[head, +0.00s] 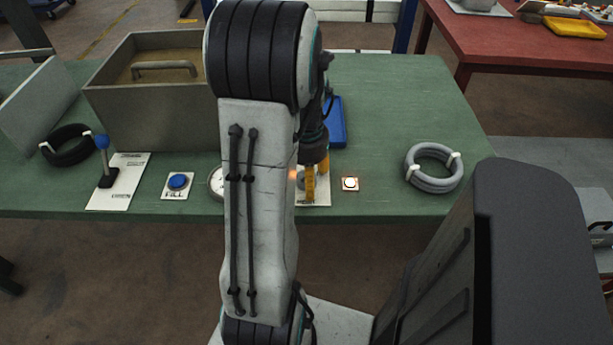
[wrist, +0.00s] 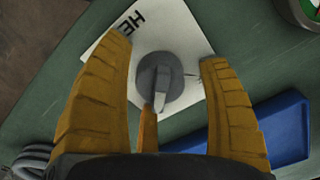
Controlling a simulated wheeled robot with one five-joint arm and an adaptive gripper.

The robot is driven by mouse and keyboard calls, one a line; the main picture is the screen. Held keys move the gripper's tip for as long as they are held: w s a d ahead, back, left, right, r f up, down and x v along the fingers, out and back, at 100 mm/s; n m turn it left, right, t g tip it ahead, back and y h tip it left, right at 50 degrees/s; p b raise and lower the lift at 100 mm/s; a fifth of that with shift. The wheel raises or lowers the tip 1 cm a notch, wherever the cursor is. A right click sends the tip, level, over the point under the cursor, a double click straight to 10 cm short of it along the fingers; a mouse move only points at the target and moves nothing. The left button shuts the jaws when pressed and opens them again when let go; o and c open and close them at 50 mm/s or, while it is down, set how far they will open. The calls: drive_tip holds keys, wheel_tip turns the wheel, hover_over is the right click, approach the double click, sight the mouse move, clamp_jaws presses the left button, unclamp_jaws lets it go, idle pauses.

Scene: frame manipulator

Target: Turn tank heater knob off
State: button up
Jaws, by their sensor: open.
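The heater knob (wrist: 153,88) is a round grey dial with a raised lighter grip bar, on a white plate (wrist: 185,25) with partly visible lettering. The plate lies on the green table and also shows in the head view (head: 321,200), largely hidden behind my arm and fingers. My gripper (wrist: 167,50) is open, with its yellow fingers on either side of the knob and gaps on both sides. In the head view my gripper (head: 316,178) points down over the plate. I cannot tell its exact height above the knob.
Left are a round gauge (head: 215,183), a blue FILL button (head: 178,181), a blue-topped lever (head: 103,150) and a metal tank (head: 150,110).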

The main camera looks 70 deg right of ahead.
drive_tip(key=c, duration=1.2)
drive_tip(key=shift+n, duration=0.3)
drive_tip(key=shift+c, duration=0.2)
drive_tip(key=n, duration=0.3)
drive_tip(key=shift+f+n, duration=0.1)
drive_tip(key=shift+n, duration=0.3)
drive_tip(key=n, duration=0.4)
drive_tip(key=shift+a+n+b, duration=0.1)
drive_tip(key=shift+n+b, duration=0.2)
drive_tip(key=shift+b, duration=0.1)
drive_tip(key=n, duration=0.4)
drive_tip(key=shift+n, duration=2.4)
